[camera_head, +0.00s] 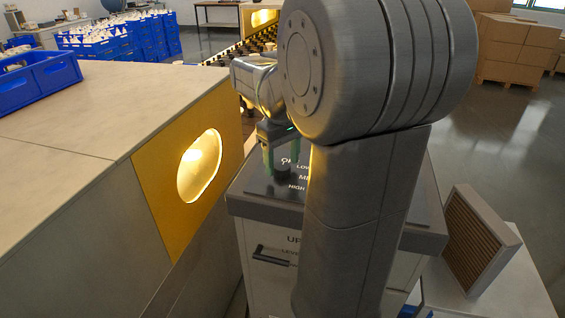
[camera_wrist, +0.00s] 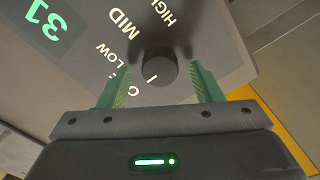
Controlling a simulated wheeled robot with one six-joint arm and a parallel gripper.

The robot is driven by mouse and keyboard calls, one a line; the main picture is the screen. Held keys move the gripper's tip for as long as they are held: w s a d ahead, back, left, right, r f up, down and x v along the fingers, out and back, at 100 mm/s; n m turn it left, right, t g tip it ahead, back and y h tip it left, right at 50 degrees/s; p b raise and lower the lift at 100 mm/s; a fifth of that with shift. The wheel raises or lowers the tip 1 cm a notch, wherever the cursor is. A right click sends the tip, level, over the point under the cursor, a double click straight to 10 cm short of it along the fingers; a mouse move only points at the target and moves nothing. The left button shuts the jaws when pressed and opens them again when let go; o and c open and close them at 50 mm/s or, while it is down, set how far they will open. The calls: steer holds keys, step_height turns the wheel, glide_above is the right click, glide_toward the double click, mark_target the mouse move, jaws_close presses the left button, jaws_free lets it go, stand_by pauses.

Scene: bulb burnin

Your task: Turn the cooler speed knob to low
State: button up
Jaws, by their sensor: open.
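The dark round cooler speed knob (camera_wrist: 159,67) stands on the grey panel (camera_wrist: 225,45), with labels LOW, MID and HIGH around it and a partly hidden one starting with O. A short light mark on the knob points down-left in the wrist view, roughly toward the O label. My gripper (camera_wrist: 160,70) is open, its two green fingers on either side of the knob, with a visible gap on each side. In the head view my gripper (camera_head: 281,154) reaches down over the knob (camera_head: 282,172) on the cabinet top; my arm hides part of the panel.
A counter with a yellow panel and glowing round opening (camera_head: 200,165) stands close on the left. A blue crate (camera_head: 37,80) sits on it. A brown-slatted filter-like block (camera_head: 478,238) stands at right. Cardboard boxes (camera_head: 518,48) are behind. A drawer handle (camera_head: 272,256) juts from the cabinet front.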

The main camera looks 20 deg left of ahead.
steer(key=shift+f, duration=0.65)
steer(key=c, duration=1)
steer(key=shift+r+m, duration=0.1)
steer(key=shift+m, duration=0.2)
steer(key=m+p, duration=0.2)
steer(key=m, duration=0.2)
steer(key=shift+m+p, duration=0.6)
steer(key=shift+m, duration=1.5)
